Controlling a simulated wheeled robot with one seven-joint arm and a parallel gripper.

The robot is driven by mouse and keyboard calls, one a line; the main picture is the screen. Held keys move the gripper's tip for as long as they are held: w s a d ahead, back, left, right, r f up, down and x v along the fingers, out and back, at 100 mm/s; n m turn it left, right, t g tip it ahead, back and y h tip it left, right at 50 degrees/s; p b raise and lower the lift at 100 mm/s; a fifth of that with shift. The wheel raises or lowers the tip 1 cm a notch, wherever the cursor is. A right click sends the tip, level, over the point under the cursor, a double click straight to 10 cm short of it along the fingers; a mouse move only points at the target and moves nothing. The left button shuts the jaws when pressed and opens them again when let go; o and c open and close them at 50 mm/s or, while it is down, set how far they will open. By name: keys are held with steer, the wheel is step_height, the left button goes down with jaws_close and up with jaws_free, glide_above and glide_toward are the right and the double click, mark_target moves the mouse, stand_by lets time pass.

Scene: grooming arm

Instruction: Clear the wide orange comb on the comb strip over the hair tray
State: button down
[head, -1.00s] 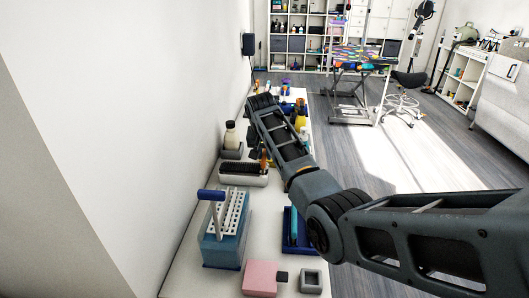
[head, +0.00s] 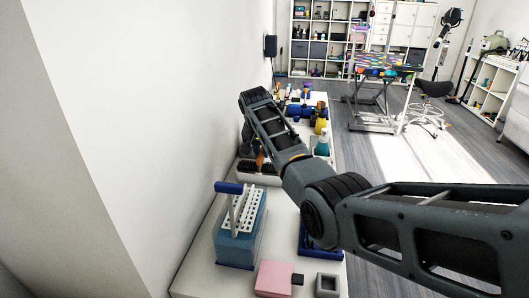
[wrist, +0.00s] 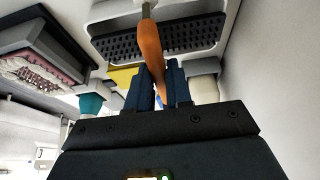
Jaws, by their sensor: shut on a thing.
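My gripper (wrist: 160,70) is shut on the orange comb (wrist: 149,45) in the wrist view, with its blue fingers on either side of the handle. The comb's far end, with a pale metal part, crosses over the black comb strip (wrist: 185,35). I cannot tell whether the comb touches the strip, and its teeth are not clear. The strip sits inside the white rim of the hair tray (wrist: 100,54). In the head view a small orange piece of the comb (head: 260,160) shows beside my arm, near the hair tray (head: 262,180).
A blue box with a white slotted top (head: 240,230) stands nearer on the bench. A pink block (head: 274,279) and a grey square holder (head: 327,284) are at the near end. Bottles and coloured items crowd the far end. A wall runs along the left.

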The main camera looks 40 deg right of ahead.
steer(key=shift+a+f, duration=0.1)
steer(key=w+a+b, duration=0.1)
steer(key=b, duration=0.1)
steer(key=w+a+b, duration=0.1)
steer(key=w, duration=0.1)
steer(key=w+a+b, duration=0.2)
steer(key=shift+w+f+b, duration=0.1)
steer(key=shift+f+b, duration=0.15)
steer(key=shift+b, duration=0.1)
steer(key=shift+w+a+r, duration=0.15)
steer(key=shift+w+a, duration=0.05)
steer(key=shift+w, duration=0.05)
steer(key=shift+r, duration=0.15)
step_height(320, 180, up, 8)
steer(key=p, duration=0.6)
steer(key=shift+s+p, duration=0.1)
steer(key=shift+p, duration=0.2)
